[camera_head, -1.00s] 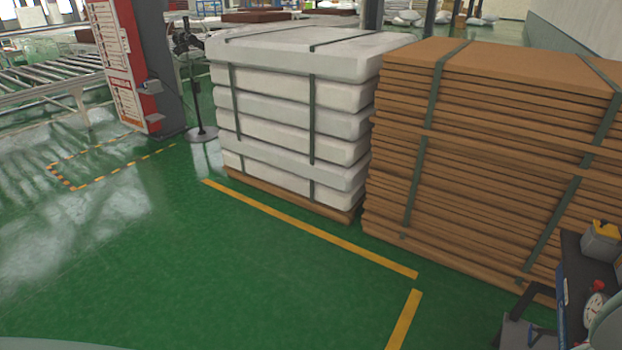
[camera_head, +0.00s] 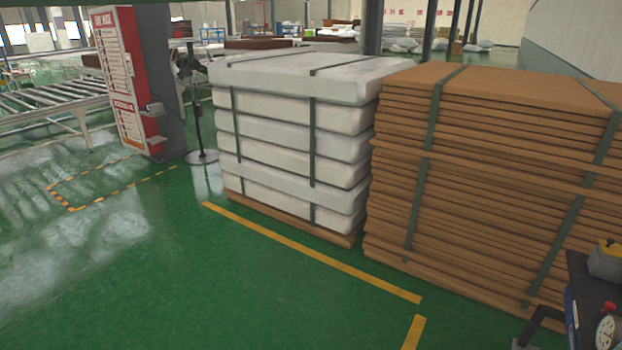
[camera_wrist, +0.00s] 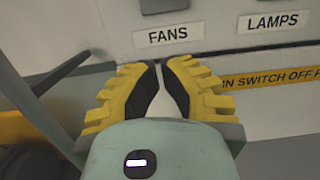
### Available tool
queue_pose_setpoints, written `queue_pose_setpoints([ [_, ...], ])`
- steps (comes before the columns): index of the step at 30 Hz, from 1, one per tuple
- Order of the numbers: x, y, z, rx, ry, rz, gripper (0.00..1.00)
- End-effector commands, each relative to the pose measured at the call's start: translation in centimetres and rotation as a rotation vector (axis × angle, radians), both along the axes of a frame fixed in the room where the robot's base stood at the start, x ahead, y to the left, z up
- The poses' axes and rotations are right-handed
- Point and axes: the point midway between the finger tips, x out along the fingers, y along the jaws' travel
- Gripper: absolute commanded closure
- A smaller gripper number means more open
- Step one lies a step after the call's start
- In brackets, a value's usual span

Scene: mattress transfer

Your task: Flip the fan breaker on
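My gripper (camera_wrist: 160,66) shows in the wrist view, with yellow ribbed fingers and black inner pads. Its fingertips are nearly together, and nothing is seen held in the narrow gap. In front of it is a pale panel (camera_wrist: 110,18) with a white FANS label (camera_wrist: 167,35) just above the fingertips. A grey part (camera_wrist: 162,5) above that label is cut off by the top edge. It may be the fan breaker, but its on or off position cannot be seen. The head view shows neither the panel's labels nor my gripper.
A LAMPS label (camera_wrist: 272,21) is to the right, above a yellow warning strip (camera_wrist: 275,79). In the head view, a white mattress stack (camera_head: 290,135) stands beside a brown board stack (camera_head: 490,170). A red-and-white signed post (camera_head: 125,80) stands at left. The green floor (camera_head: 150,270) is open.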

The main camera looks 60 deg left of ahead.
Motion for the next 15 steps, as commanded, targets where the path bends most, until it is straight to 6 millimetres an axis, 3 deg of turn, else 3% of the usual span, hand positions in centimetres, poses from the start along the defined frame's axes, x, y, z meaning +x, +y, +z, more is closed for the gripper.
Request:
queue_pose_setpoints([
  [15,2.7,-5.8,1.2,-0.003,0.003,0.004,1.0],
])
